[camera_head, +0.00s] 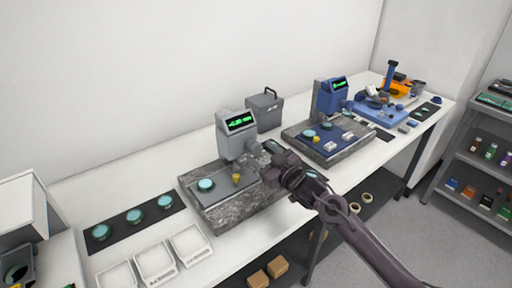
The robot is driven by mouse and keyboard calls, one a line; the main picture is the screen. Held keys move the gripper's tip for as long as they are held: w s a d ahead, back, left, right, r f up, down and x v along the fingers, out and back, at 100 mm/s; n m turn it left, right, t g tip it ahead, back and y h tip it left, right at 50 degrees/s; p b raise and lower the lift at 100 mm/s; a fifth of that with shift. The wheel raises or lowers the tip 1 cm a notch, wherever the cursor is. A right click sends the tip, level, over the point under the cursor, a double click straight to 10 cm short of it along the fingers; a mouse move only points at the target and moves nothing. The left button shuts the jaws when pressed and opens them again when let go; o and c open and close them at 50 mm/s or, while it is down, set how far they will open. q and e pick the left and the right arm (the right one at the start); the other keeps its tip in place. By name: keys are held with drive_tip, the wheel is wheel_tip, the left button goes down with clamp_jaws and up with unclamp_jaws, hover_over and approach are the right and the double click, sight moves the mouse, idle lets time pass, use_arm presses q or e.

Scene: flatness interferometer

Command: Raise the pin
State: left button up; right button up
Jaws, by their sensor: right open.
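The flatness interferometer (238,146) is a grey instrument with a green lit display, standing on a speckled granite base (222,212). A teal disc (206,185) and a small yellow part (236,179) sit on the base below its head. I cannot tell which part is the pin. My right gripper (268,165) reaches in from the lower right and is open beside the instrument's lower right side. The wrist hides the right part of the base. Contact with the instrument cannot be told. My left gripper is not in view.
A blue instrument (329,97) stands on another granite base to the right, with a grey box (264,110) behind. Three teal discs lie on a dark mat (119,234) at left, near white trays (155,260). A shelf (468,160) stands far right.

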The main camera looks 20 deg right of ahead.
sight(258, 151)
drive_tip(key=shift+x, duration=1.75)
drive_tip(key=c, duration=1)
